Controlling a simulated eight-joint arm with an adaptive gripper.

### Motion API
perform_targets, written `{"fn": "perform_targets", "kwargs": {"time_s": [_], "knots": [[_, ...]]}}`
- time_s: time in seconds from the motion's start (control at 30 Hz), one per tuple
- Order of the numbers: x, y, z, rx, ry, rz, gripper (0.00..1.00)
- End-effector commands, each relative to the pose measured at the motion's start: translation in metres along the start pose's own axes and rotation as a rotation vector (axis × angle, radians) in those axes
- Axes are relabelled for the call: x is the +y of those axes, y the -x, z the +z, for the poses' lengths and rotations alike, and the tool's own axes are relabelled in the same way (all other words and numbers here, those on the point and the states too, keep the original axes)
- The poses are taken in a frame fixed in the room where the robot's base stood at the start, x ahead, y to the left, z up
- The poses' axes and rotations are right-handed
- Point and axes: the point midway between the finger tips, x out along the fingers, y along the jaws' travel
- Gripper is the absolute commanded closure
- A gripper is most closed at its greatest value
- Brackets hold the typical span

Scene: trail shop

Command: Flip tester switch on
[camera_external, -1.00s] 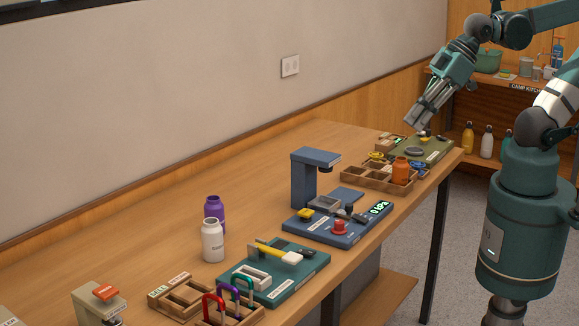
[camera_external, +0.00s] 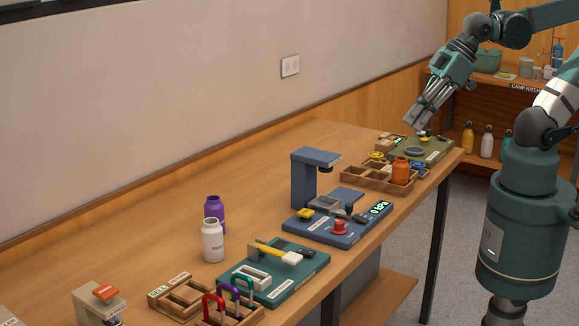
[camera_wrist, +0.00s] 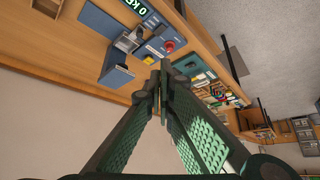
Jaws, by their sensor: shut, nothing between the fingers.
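A blue tester (camera_external: 335,228) stands mid-table, with an upright column, a lit "0 kPa" display (camera_external: 380,208), a red button (camera_external: 340,227), a yellow knob and a dark lever-like part (camera_external: 358,215). I cannot tell which part is the switch or how it is set. The tester also shows at the upper left in the wrist view (camera_wrist: 118,76), with its red button (camera_wrist: 169,46). My gripper (camera_external: 413,120) is shut and empty, raised above the far end of the table, well apart from the tester. Its fingers (camera_wrist: 160,95) meet in the wrist view.
An olive board (camera_external: 432,150) lies at the far table end below my gripper. A wooden tray (camera_external: 352,178) with an orange bottle (camera_external: 400,171) stands between it and the tester. A teal board (camera_external: 300,283), white bottle (camera_external: 212,241) and purple bottle (camera_external: 214,210) are nearer.

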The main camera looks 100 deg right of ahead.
Motion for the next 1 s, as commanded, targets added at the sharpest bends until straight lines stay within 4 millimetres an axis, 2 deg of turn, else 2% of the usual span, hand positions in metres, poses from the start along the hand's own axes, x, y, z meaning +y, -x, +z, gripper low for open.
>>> {"fn": "perform_targets", "kwargs": {"time_s": [0.47, 1.0], "knots": [[-0.009, -0.004, -0.033, -0.065, 0.062, -0.019, 1.00], [-0.023, -0.021, -0.079, -0.165, 0.163, -0.055, 1.00]]}}
